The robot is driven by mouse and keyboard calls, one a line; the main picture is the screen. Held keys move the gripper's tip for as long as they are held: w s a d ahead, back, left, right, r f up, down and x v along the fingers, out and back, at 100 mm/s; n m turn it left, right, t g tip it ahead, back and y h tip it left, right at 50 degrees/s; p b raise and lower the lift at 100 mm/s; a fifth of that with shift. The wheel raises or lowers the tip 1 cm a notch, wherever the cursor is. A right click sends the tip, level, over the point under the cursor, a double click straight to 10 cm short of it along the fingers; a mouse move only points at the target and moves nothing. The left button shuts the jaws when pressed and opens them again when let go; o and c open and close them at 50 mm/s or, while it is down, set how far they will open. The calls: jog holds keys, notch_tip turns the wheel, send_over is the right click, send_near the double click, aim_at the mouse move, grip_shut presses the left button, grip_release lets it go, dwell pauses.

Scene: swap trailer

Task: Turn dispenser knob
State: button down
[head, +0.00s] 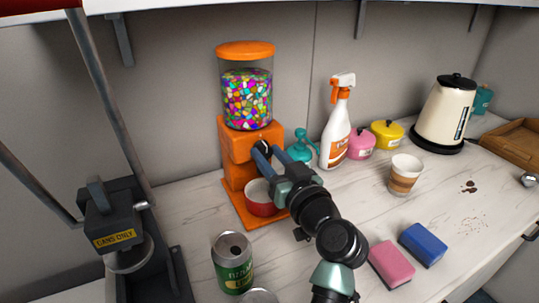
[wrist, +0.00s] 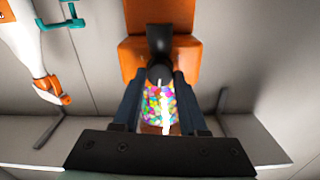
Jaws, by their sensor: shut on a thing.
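The orange candy dispenser (head: 238,142) stands upright at the back of the counter, with a clear jar of colourful candies (head: 247,97) and an orange lid. Its black knob (head: 264,146) is on the front of the body, partly hidden by my fingers. In the wrist view the knob (wrist: 160,74) sits between the two fingertips. My gripper (head: 268,152) reaches in from the front right and is shut on the knob; it also shows in the wrist view (wrist: 161,84). A red bowl (head: 262,205) with a pale inside stands on the dispenser's base below, partly covered by my gripper.
A spray bottle (head: 337,125), teal pump bottle (head: 301,149), pink pot (head: 361,143) and yellow pot (head: 387,134) stand right of the dispenser. A can (head: 233,265), paper cup (head: 404,174), pink sponge (head: 391,264) and blue sponge (head: 423,244) are nearer. A can crusher (head: 112,228) is left.

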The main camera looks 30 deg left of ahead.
jog(key=m+p, duration=0.1)
jog(key=m, duration=0.3)
jog(key=shift+w+m+p, duration=0.1)
jog(key=shift+m+p, duration=0.5)
jog(key=shift+m, duration=1.4)
jog(key=shift+d, duration=0.1)
jog(key=shift+c, duration=2.3)
grip_release()
jog(key=b+v, duration=0.1)
jog(key=v, duration=1.2)
